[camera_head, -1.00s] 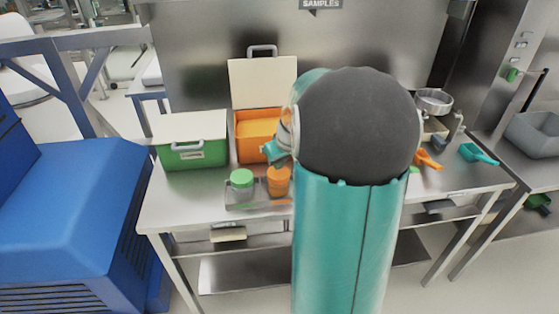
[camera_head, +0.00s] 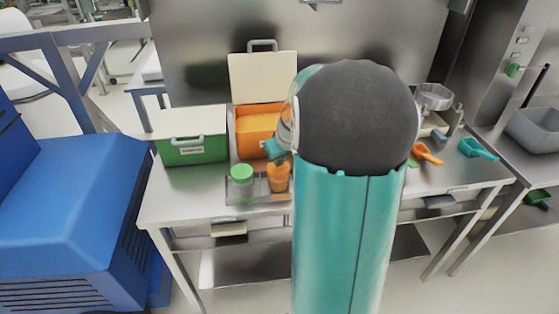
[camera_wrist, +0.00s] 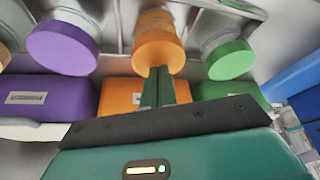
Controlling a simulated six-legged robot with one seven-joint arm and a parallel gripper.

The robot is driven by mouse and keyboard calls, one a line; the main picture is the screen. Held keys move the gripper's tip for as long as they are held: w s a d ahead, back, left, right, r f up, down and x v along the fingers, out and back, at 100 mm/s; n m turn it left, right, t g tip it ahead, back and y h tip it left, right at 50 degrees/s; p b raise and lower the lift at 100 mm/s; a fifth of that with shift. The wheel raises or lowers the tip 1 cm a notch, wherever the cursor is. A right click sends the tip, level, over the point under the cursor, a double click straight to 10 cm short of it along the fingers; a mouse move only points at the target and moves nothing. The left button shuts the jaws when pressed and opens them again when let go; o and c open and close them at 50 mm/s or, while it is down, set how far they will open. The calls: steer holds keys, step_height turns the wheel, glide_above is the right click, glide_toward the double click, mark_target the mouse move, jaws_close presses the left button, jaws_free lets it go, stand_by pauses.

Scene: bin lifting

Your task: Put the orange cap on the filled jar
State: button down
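An orange jar with an orange cap (camera_head: 279,170) stands upright on a grey tray (camera_head: 260,201), right of a green-capped jar (camera_head: 241,174). In the wrist view, which looks upside down, the orange cap (camera_wrist: 158,52) sits on the orange jar (camera_wrist: 157,18). My gripper (camera_wrist: 157,72) points at the cap with its two slim teal fingers close together and nothing visible between them. The fingertips overlap the cap's edge in the picture; I cannot tell whether they touch it. In the head view my gripper (camera_head: 275,150) is just above the orange jar.
The open orange bin (camera_head: 258,120) and the closed green bin (camera_head: 195,148) stand behind the jars. A purple-capped jar (camera_wrist: 62,46) and a purple bin (camera_wrist: 48,97) show in the wrist view. Orange (camera_head: 427,153) and teal (camera_head: 478,149) scoops lie at right.

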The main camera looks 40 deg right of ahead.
step_height(320, 180, up, 7)
steer(key=shift+f, duration=0.2)
stand_by(0.8)
stand_by(0.4)
steer(key=s+a+r+n, duration=0.1)
steer(key=s+a+r, duration=0.15)
steer(key=a, duration=0.65)
steer(key=s+a+r, duration=0.1)
steer(key=a+r, duration=0.3)
steer(key=a, duration=0.5)
steer(key=s+a+n+t+y, duration=0.1)
steer(key=s+a, duration=1.1)
steer(key=a, duration=0.1)
steer(key=shift+s+f, duration=0.3)
